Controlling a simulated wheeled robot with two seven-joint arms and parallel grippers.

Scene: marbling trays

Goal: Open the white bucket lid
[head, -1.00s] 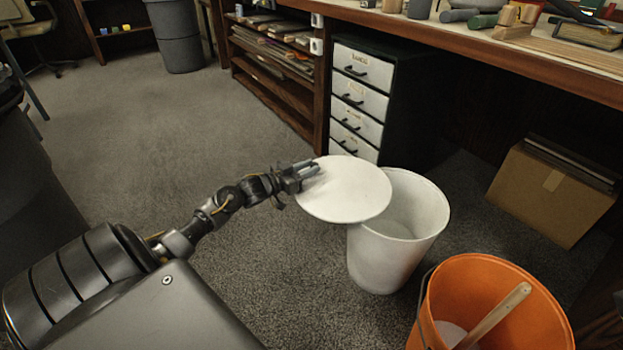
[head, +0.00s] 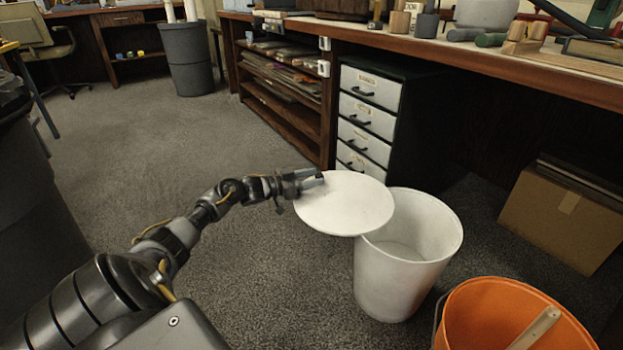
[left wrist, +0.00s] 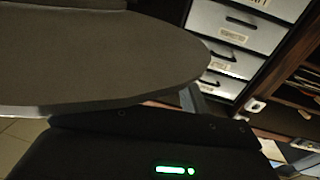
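The white bucket (head: 398,285) stands upright on the carpet, and its mouth is uncovered over most of its width. The round white lid (head: 345,205) is off to the left of the mouth, its right edge overlapping the bucket's left rim in the head view. My left gripper (head: 312,181) is at the lid's left edge, shut on it. In the left wrist view the lid (left wrist: 110,60) shows as a large dark disc in shadow, across the gripper. I cannot tell whether the lid touches the rim. My right gripper is not in view.
An orange bucket (head: 500,320) with a wooden stick (head: 535,328) stands right of the white one. A drawer unit (head: 366,120) is behind, under the workbench (head: 460,55). A cardboard box (head: 555,215) is at the right.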

